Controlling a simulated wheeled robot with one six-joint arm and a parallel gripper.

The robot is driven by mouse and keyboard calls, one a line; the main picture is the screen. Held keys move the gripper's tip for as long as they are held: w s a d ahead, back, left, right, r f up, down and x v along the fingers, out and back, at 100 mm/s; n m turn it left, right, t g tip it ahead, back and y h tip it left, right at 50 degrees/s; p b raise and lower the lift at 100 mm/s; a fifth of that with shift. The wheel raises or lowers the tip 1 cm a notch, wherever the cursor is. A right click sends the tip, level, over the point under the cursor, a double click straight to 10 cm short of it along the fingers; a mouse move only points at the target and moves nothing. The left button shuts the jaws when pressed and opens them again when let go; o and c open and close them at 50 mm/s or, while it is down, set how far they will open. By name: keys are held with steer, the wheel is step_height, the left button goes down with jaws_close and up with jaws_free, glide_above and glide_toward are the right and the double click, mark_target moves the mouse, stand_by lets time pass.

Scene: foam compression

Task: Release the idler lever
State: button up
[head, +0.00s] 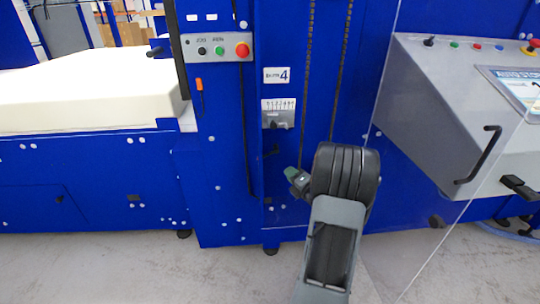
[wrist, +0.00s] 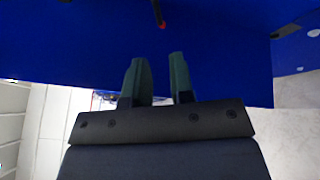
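A short dark lever (head: 271,152) sticks out of the blue machine column below the numbered scale; it seems to be the idler lever, though no label shows on it. In the wrist view a thin dark rod with a red tip (wrist: 161,20) lies beyond my fingers, near the top edge; I cannot tell if it is the same part. My gripper (head: 291,174) is just below and right of the lever in the head view, apart from it. In the wrist view my gripper (wrist: 158,62) has its two green fingers apart with nothing between them.
White foam (head: 80,90) lies at left. A clear panel and a grey console (head: 445,100) stand at right. Grey floor (head: 230,275) is open in front.

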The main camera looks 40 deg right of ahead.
steer(key=w, duration=1.3)
steer(key=shift+w+d+b, duration=0.15)
steer(key=shift+w+b, duration=0.15)
steer(key=shift+r, duration=0.1)
jaws_close()
